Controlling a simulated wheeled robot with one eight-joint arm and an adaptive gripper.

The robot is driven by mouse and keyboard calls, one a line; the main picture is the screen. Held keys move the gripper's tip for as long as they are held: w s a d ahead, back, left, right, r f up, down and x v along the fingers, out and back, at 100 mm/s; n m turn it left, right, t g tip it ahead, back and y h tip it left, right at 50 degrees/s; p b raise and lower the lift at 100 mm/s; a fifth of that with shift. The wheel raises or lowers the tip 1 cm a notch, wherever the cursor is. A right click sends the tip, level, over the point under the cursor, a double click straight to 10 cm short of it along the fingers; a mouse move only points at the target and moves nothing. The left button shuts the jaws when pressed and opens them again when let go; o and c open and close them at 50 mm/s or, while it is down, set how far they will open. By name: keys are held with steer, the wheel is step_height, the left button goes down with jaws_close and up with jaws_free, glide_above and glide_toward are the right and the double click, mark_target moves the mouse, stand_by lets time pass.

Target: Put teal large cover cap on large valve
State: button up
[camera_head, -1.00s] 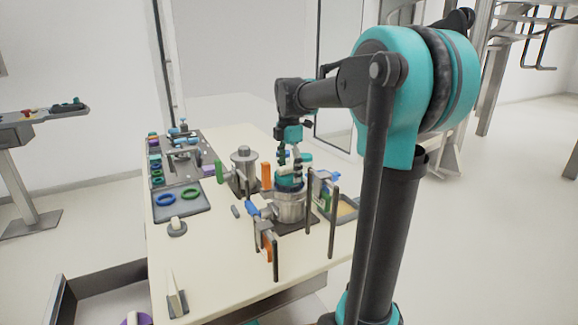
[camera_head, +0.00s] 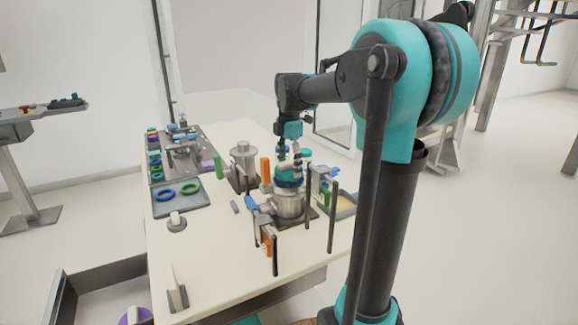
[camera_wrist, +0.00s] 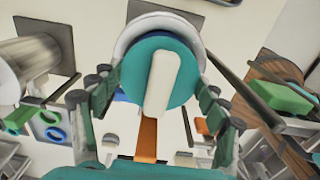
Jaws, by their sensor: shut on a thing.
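The teal large cover cap (camera_head: 286,174) is in my gripper (camera_head: 289,166), over the top of the large valve (camera_head: 290,205). In the wrist view the cap (camera_wrist: 184,66) is a teal disc with a pale bar across it, between the fingers of my gripper (camera_wrist: 160,80). A pale round rim (camera_wrist: 127,37) shows behind its far edge. The valve is a grey metal body with a blue band near its top. The fingers hide part of the cap's edge, so I cannot tell whether it is fully seated.
A second metal valve (camera_head: 242,168) stands behind left. Dark posts (camera_head: 332,215) stand close around the large valve. A grey tray (camera_head: 180,208) with blue and green rings lies left. The table's front left is mostly clear.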

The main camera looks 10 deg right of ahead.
steer(key=shift+f, duration=1.05)
stand_by(2.7)
steer(key=o, duration=1.1)
steer(key=shift+r, duration=3.2)
steer(key=shift+d, duration=0.1)
